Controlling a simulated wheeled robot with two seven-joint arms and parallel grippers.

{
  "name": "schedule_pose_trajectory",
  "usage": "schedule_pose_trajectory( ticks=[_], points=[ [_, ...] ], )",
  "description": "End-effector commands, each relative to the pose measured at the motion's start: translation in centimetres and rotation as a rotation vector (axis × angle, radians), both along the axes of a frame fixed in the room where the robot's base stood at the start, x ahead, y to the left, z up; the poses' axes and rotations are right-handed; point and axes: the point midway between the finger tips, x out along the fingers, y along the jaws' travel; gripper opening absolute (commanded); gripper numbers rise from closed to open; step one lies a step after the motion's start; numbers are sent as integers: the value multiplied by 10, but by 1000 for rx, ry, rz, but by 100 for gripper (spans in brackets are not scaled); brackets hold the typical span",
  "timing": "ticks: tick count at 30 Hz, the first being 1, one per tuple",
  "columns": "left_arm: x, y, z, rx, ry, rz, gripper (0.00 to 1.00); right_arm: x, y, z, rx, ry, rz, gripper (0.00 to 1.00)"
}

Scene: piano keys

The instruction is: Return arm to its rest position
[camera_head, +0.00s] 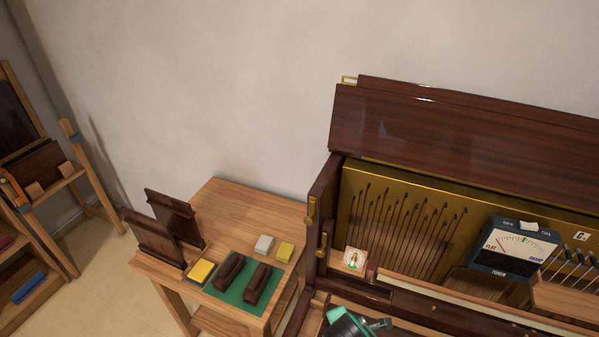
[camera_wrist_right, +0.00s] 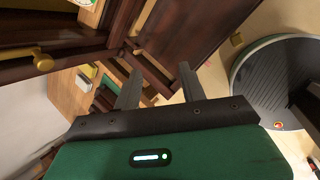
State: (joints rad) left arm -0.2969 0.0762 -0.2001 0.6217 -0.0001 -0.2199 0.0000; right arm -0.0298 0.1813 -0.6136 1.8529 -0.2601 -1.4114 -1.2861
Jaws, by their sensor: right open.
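My right gripper (camera_wrist_right: 157,75) shows in the right wrist view with its two fingers apart and nothing between them. Dark red-brown piano woodwork lies beyond the fingertips; I cannot tell the exact gap. In the head view a teal and dark part of my arm (camera_head: 345,322) comes in at the bottom edge, in front of the piano's left end; its fingers are not clear there. My left gripper is not identifiable in either view. The open piano (camera_head: 450,130) shows its strings or hammers and gold inner panel.
A wooden side table (camera_head: 225,195) left of the piano holds a green mat (camera_head: 235,290) with two dark blocks, yellow and white blocks, and upright dark panels. A blue tuner (camera_head: 515,245) sits in the piano. A wooden shelf (camera_head: 30,290) stands far left. Open floor lies between.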

Motion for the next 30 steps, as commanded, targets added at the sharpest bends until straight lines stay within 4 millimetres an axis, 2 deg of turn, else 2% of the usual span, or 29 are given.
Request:
schedule_pose_trajectory(
  ticks=[6,12,18,28,29,30],
  points=[
    [-7,4,0,4,9,-1,36,-62,-31,25,336,34,-530,42],
    [-4,4,0,4,6,-1,36,-112,-66,52,562,49,-995,42],
    [-4,4,0,4,5,-2,36,-142,-88,72,675,46,-1277,42],
    [-3,4,0,4,3,-1,36,-181,-115,100,790,27,-1610,42],
    [-3,4,-2,4,3,-1,36,-181,-116,95,793,27,-1627,42],
    [-2,3,-5,4,3,-1,36,-177,-114,83,789,31,-1621,42]
  ],
)
